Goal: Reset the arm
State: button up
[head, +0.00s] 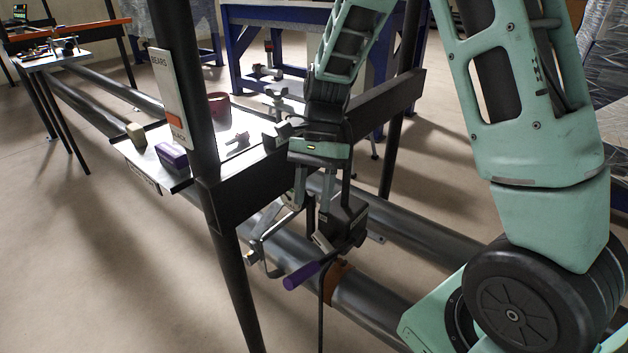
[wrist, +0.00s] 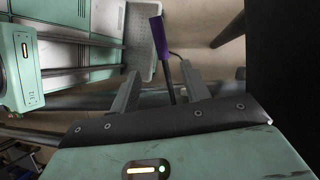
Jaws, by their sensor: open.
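My gripper (head: 312,206) hangs from my green arm in the middle of the head view, pointing down. Its two fingers are spread apart with nothing held between them. Just below is a dark device with a purple handle (head: 302,275), at a large dark pipe (head: 365,302). In the wrist view my gripper (wrist: 160,88) shows both fingers apart. The purple handle (wrist: 160,36) appears beyond and between the fingertips there. I cannot tell whether a finger touches the device.
A black stand frame (head: 245,195) with a sign post (head: 172,98) stands close left of my gripper. Its shelf (head: 205,140) holds a purple box (head: 172,155), a yellowish block (head: 136,135) and a dark red cup (head: 219,107). A blue-framed table (head: 280,15) is behind. Open floor lies at left.

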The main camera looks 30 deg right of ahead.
jog(key=shift+v, duration=1)
